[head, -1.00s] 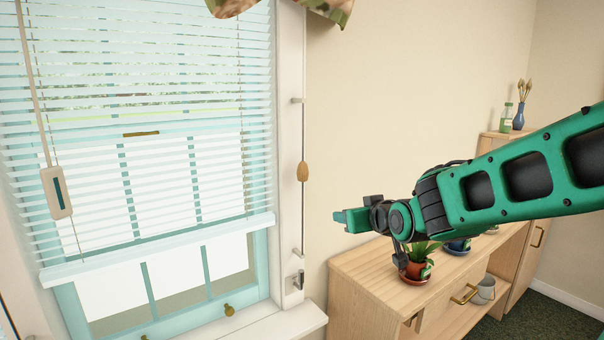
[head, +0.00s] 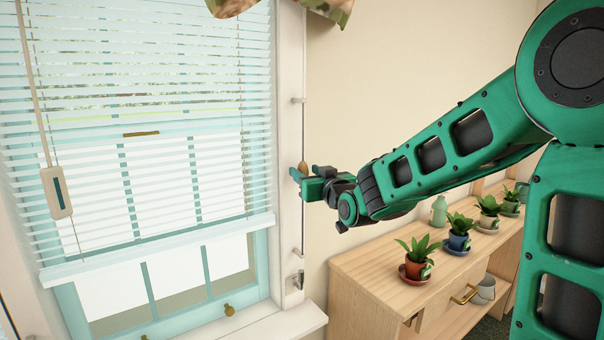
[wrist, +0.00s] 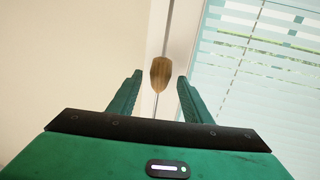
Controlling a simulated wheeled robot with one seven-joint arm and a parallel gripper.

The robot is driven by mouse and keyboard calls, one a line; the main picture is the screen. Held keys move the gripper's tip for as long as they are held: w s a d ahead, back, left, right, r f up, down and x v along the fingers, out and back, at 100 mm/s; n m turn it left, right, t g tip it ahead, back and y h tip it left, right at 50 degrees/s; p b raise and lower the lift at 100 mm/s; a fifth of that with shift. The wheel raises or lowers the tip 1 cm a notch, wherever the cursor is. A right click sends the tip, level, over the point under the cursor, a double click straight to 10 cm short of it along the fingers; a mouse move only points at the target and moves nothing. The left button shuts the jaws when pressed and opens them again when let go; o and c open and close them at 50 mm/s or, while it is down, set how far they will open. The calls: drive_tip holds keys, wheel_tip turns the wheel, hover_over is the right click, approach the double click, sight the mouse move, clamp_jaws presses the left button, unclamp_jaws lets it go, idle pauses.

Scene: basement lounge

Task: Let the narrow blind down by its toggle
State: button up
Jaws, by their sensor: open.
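The narrow blind (head: 205,190) hangs over the window with its bottom rail partway down, leaving a strip of glass uncovered below. The wooden toggle (head: 303,167) is on a thin cord along the right window frame, mostly hidden by my gripper in the head view. My gripper (head: 306,175) is open at the toggle. In the wrist view the toggle (wrist: 160,74) appears between and just beyond the two open fingers (wrist: 157,97); I cannot tell whether either finger touches it.
A white handle with a dark slot (head: 57,192) hangs on a cord at the blind's left. A wooden cabinet (head: 370,285) with several potted plants (head: 417,257) stands at right, below my arm. A metal cleat (head: 298,280) sits low on the frame.

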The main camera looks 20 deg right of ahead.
sight(305, 171)
drive_tip(key=shift+w+a, duration=0.2)
drive_tip(key=shift+w, duration=1.3)
